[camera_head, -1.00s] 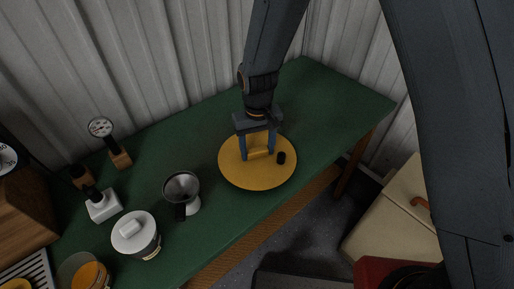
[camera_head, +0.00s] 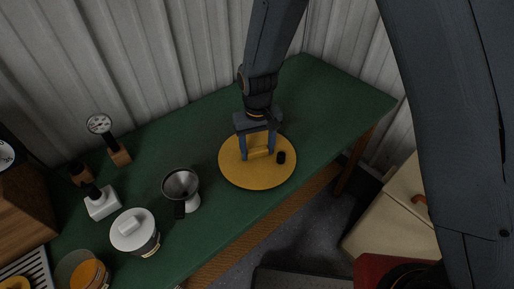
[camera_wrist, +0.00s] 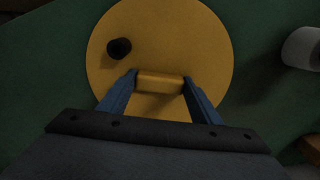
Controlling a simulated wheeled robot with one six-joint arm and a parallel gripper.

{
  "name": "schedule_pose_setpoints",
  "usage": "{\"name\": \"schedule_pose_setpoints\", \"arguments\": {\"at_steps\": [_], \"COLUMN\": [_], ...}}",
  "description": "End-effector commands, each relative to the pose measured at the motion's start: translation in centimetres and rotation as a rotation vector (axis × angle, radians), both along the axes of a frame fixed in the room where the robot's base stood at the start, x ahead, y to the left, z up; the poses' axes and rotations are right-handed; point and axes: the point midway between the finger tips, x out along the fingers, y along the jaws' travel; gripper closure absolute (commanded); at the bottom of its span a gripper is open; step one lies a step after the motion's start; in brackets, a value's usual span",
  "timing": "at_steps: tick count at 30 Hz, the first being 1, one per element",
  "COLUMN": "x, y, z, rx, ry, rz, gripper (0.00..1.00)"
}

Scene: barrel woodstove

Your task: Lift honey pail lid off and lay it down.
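A large round yellow lid (camera_head: 235,172) lies level over the green table; I take it for the honey pail lid. It has a raised yellow bar handle (camera_wrist: 160,82) at its middle and a short black knob (camera_head: 281,158) off to one side. My gripper (camera_head: 259,152) points down at the lid's centre, and its two blue fingers (camera_wrist: 158,80) press on the two ends of the bar. No pail wall shows under the lid, so I cannot tell whether it sits on a pail or on the table.
Left of the lid on the green table (camera_head: 325,92) stand a metal funnel (camera_head: 181,183), a white-lidded pot (camera_head: 133,232), a jar with orange contents (camera_head: 88,275) and a dial gauge (camera_head: 100,124). A corrugated wall stands behind. The table's right end is clear.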

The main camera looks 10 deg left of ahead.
Motion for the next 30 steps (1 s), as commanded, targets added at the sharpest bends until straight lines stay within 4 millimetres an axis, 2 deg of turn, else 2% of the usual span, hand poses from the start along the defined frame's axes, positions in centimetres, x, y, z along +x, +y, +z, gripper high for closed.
{"name": "schedule_pose_setpoints", "arguments": {"at_steps": [1,4,14,17,30], "x": [0.0,0.0,0.0,0.1,0.1], "y": [0.0,0.0,0.0,0.0,0.0], "z": [0.0,0.0,0.2,1.0,6.9], "rx": [0.0,0.0,0.0,0.001,0.001], "ry": [0.0,0.0,0.0,-0.002,-0.002], "rz": [0.0,0.0,0.0,0.0,0.0], "gripper": [0.35,0.2,0.2,0.2,0.2]}}
